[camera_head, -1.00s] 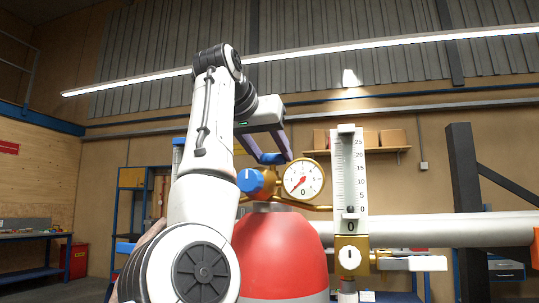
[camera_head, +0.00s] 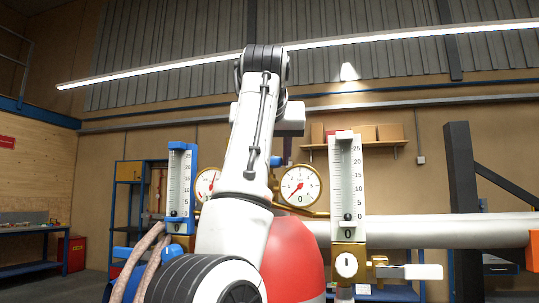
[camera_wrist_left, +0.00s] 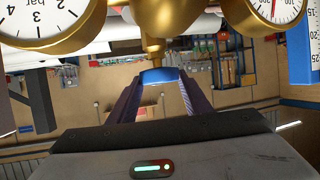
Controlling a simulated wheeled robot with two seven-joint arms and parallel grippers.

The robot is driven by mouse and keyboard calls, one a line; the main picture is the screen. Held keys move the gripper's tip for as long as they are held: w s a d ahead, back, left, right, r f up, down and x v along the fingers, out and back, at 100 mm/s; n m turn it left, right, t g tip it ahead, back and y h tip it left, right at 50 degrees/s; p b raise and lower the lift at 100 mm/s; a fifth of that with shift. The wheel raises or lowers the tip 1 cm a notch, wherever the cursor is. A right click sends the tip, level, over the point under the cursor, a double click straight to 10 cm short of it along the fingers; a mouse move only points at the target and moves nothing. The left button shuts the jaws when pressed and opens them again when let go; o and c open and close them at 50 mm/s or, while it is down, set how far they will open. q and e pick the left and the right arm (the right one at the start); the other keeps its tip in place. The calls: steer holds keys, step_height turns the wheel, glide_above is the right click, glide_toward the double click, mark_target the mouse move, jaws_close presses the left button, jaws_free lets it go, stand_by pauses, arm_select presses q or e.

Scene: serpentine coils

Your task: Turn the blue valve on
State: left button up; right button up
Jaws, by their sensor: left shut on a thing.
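The blue valve handle (camera_wrist_left: 159,76) sits on top of the brass regulator (camera_wrist_left: 152,30), whose neck meets it in the left wrist view. My left gripper (camera_wrist_left: 158,82) is shut on this handle, one finger on each side. In the head view my left arm hides most of the gripper and the regulator; a small blue piece of the handle (camera_head: 276,161) shows beside the arm. The round gauge (camera_head: 299,186) to the right of the arm has a red needle. The red cylinder (camera_head: 294,262) stands below. My right gripper is in neither current view.
A blue-framed flowmeter (camera_head: 180,185) stands left of my arm, with brown hoses (camera_head: 138,265) beside it. A white-scaled flowmeter (camera_head: 346,180) stands close on the right. A thick white pipe (camera_head: 450,230) runs behind it. A dark post (camera_head: 464,200) is further right.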

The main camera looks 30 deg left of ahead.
arm_select(q)
steer(key=o, duration=1.1)
steer(key=shift+c, duration=0.2)
steer(key=shift+s, duration=0.1)
steer(key=b+v, duration=0.1)
steer(key=v, duration=0.9)
steer(key=shift+d+r+b, duration=0.1)
steer(key=shift+r+b, duration=0.05)
steer(key=shift+b, duration=0.2)
